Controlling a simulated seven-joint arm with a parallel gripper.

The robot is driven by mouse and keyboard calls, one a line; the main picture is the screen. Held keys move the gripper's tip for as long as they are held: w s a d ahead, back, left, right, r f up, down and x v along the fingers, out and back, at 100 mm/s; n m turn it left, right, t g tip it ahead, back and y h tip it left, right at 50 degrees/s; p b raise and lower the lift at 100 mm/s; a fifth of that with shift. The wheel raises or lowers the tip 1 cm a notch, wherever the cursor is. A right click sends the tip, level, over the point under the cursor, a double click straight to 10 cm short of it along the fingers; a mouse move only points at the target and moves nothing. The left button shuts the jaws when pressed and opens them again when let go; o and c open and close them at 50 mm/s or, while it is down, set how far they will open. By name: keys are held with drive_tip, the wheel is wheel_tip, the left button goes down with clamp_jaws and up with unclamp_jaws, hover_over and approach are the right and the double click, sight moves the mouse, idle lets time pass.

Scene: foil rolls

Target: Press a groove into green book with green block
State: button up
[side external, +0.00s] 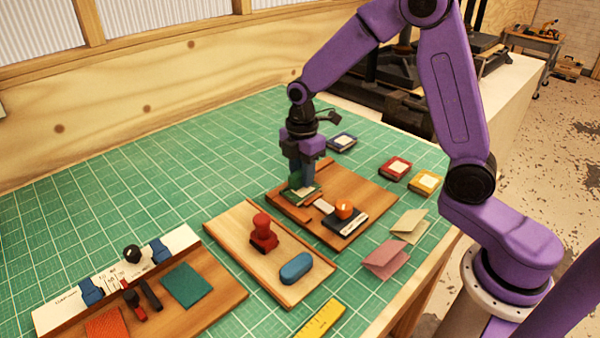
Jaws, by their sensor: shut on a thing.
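My gripper (303,180) points straight down over the left part of a brown wooden board at the center. It is shut on a small dull green piece, apparently the green block, mostly hidden by the fingers. No groove can be made out at this size.
A dark book with an orange knob (343,209) is close to the right. Blue (342,141), red (395,168) and yellow (426,181) books lie behind and right. A red stamp (263,232) and blue block (296,268) stand in front. The back-left mat is clear.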

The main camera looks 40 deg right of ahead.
sight(293, 177)
drive_tip(key=shift+s+d, duration=0.1)
drive_tip(key=shift+d, duration=0.2)
drive_tip(key=shift+a, duration=0.2)
drive_tip(key=shift+a, duration=0.3)
drive_tip(key=shift+a, duration=0.1)
drive_tip(key=shift+a, duration=1.2)
idle(0.6)
drive_tip(key=shift+r, duration=3.5)
